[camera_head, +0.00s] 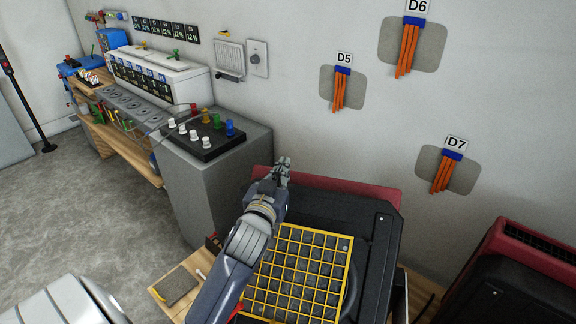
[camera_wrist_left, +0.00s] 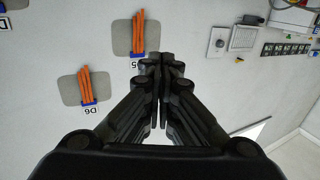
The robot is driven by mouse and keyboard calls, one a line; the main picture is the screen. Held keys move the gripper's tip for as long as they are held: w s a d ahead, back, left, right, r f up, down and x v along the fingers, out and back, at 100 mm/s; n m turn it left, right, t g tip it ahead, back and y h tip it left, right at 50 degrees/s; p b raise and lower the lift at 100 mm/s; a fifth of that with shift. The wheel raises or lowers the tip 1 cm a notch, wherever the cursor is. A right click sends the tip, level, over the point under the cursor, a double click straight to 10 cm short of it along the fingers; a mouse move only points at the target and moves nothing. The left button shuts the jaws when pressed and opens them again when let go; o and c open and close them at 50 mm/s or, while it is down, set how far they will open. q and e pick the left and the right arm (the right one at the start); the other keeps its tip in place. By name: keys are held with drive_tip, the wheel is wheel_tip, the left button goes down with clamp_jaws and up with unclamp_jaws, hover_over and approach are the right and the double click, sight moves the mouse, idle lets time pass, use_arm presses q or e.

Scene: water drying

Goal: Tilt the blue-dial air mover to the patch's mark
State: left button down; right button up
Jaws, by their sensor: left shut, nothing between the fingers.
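A black and red air mover (camera_head: 375,215) with a yellow grille (camera_head: 300,270) stands at the lower middle of the head view. A second black and red air mover (camera_head: 520,270) is partly cut off at the lower right. No blue dial shows on either. My left gripper (camera_head: 283,164) is shut and empty, above the back edge of the middle air mover; it fills the middle of the wrist view (camera_wrist_left: 160,62). Grey wall patches with orange streamers are D5 (camera_head: 326,90), D6 (camera_head: 384,45) and D7 (camera_head: 427,182). I cannot make out a tilt mark. My right gripper is not in view.
A grey cabinet (camera_head: 190,195) with a black panel of coloured knobs (camera_head: 200,148) stands left of the left gripper. A wooden board (camera_head: 158,290) lies low at the left arm. White units (camera_head: 160,75) line the wall. The grey floor (camera_head: 70,200) at left is open.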

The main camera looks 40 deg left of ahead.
sight(291, 168)
use_arm(q)
drive_tip(key=w, duration=0.1)
drive_tip(key=w+a+f, duration=0.1)
drive_tip(key=w, duration=0.1)
drive_tip(key=shift+f, duration=0.2)
drive_tip(key=shift+w+a+f+p, duration=0.2)
drive_tip(key=shift+w+f+p, duration=0.1)
drive_tip(key=shift+w+f, duration=0.4)
drive_tip(key=shift+w+a+p, duration=0.1)
drive_tip(key=shift+p, duration=0.2)
drive_tip(key=w+p, duration=0.1)
drive_tip(key=w+g+p, duration=0.1)
drive_tip(key=a+p, duration=0.1)
drive_tip(key=shift+w+f, duration=0.35)
drive_tip(key=shift+w, duration=0.05)
drive_tip(key=shift+w+a+f+g+h, duration=0.1)
drive_tip(key=shift+w+f+g+h, duration=0.25)
drive_tip(key=shift+f, duration=0.15)
drive_tip(key=shift+r, duration=0.1)
drive_tip(key=shift+r+p, duration=0.1)
drive_tip(key=shift+p, duration=0.25)
